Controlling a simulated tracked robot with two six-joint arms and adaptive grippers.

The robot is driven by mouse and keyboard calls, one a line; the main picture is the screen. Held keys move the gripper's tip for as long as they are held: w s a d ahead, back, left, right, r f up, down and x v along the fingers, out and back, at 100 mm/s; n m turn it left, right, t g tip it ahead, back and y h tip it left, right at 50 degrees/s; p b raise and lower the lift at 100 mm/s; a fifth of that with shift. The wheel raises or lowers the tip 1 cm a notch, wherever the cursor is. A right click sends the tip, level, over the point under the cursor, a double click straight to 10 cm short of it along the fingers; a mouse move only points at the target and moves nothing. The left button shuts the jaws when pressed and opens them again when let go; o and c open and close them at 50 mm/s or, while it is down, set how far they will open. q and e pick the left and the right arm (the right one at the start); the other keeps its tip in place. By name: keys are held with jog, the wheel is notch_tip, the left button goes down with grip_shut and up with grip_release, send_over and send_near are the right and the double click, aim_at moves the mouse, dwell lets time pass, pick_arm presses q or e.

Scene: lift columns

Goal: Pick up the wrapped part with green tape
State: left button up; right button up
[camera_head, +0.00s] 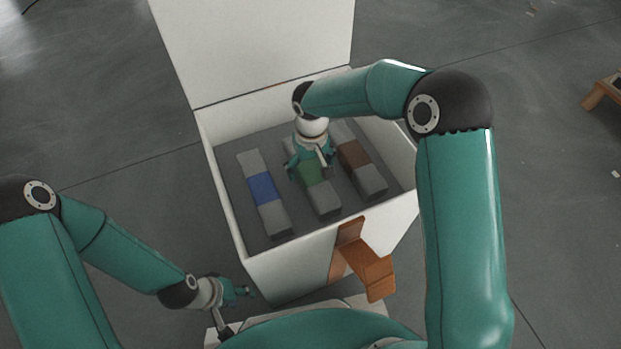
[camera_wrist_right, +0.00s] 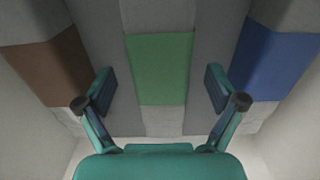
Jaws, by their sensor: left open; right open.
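The wrapped part with green tape (camera_head: 314,196) is a grey bar with a green band, lying between two similar bars in the white box. In the right wrist view its green band (camera_wrist_right: 160,68) is centred between the fingers. My right gripper (camera_head: 310,168) is inside the box above this part, partly hiding it, with its fingers open on either side (camera_wrist_right: 160,92). I cannot tell whether the fingers touch it. My left gripper (camera_head: 240,291) is open and empty, outside the box near its front left corner.
The blue-taped part (camera_head: 263,189) lies to the left and the brown-taped part (camera_head: 355,157) to the right, with narrow gaps. The white box (camera_head: 228,200) has upright walls and a raised lid (camera_head: 255,45). A brown strap or latch (camera_head: 368,268) hangs at its front.

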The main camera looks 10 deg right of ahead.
jog(key=shift+f, duration=0.8)
jog(key=shift+r, duration=0.1)
jog(key=c, duration=1.8)
